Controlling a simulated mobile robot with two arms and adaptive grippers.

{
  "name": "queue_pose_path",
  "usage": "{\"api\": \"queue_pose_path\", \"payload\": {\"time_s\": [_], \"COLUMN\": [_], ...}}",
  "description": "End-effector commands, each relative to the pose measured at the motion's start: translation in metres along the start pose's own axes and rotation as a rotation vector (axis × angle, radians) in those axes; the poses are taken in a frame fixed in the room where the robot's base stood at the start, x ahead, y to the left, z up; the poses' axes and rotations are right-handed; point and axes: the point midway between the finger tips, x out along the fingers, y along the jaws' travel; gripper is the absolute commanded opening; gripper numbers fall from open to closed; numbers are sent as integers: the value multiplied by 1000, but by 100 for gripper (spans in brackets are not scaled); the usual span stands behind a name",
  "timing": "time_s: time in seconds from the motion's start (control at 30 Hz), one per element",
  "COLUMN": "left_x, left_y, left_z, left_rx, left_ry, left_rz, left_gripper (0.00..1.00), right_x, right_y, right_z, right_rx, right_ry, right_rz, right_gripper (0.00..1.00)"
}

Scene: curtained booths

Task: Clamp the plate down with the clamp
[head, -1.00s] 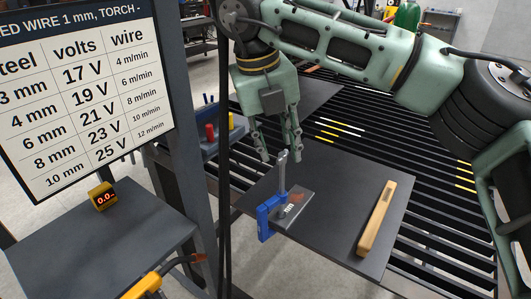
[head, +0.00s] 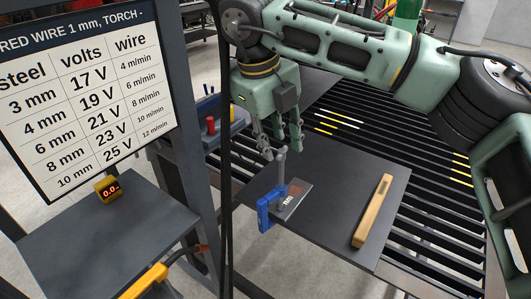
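The clamp (head: 264,213) has a blue frame and an upright grey screw. It sits at the near left edge of a large dark sheet, over a small dark grey plate (head: 296,193) with a rust-brown patch and pale marking. Its lower jaw is mostly hidden. My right gripper (head: 284,152) points down from above, its two fingers apart at the top of the clamp's screw. The screw top shows between the fingertips; I cannot tell whether either finger touches it. My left gripper is not in view.
The large dark sheet (head: 335,205) lies on a black slatted table (head: 425,235). A wooden bar (head: 373,212) lies on its right side. A grey shelf (head: 95,245) with a yellow display (head: 109,189) and an orange-yellow torch (head: 145,282) stand at left, below a settings sign (head: 85,95).

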Motion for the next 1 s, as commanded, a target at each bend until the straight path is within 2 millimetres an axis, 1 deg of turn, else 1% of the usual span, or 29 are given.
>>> {"api": "queue_pose_path", "payload": {"time_s": [0.03,0.37,0.7,0.9,1.0], "left_x": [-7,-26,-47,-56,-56], "left_y": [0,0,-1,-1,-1], "left_z": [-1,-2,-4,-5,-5], "left_rx": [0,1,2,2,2], "left_ry": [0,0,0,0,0], "left_rz": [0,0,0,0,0], "left_gripper": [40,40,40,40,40], "right_x": [-3,-3,-3,-2,-1], "right_y": [-1,-1,-2,-2,-2], "right_z": [0,1,3,4,4], "right_rx": [-37,-325,-662,-853,-897], "right_ry": [1,1,2,1,1], "right_rz": [0,1,0,1,0], "right_gripper": [32,32,32,32,32]}}
